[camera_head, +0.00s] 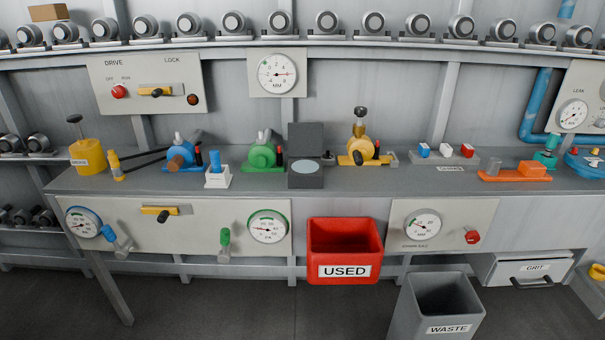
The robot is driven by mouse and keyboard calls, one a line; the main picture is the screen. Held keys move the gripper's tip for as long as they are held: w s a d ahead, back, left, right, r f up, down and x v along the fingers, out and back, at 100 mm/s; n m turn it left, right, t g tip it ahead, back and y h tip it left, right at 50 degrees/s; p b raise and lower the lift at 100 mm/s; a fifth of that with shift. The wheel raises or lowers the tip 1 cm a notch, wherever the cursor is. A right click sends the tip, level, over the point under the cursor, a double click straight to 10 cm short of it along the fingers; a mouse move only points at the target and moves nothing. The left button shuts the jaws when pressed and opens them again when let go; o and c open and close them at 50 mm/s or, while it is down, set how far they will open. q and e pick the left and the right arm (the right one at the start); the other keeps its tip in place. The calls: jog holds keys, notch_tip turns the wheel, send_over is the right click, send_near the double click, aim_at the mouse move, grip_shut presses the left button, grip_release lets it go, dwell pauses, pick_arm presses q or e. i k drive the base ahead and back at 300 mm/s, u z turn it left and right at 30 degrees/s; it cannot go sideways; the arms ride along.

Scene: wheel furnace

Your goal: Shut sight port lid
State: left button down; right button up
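The sight port appears to be the dark grey box (306,181) at the middle of the bench, with a pale round glass in its top face. Its square dark lid (306,136) stands upright at the back of the box, so the port is open and the glass is uncovered. A small dark knob (328,158) shows just right of the lid. Neither of my grippers is in view.
The green pump-like device (262,155) stands close left of the box, and a yellow one (361,150) stands to the right. A red USED bin (344,239) hangs below the bench front. Bare bench (400,182) lies to the right of the box.

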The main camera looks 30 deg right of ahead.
aim_at(304, 139)
jog(key=u, duration=0.15)
jog(key=k, duration=0.4)
jog(key=z, duration=1.05)
jog(key=i, duration=1.25)
jog(key=u, duration=0.9)
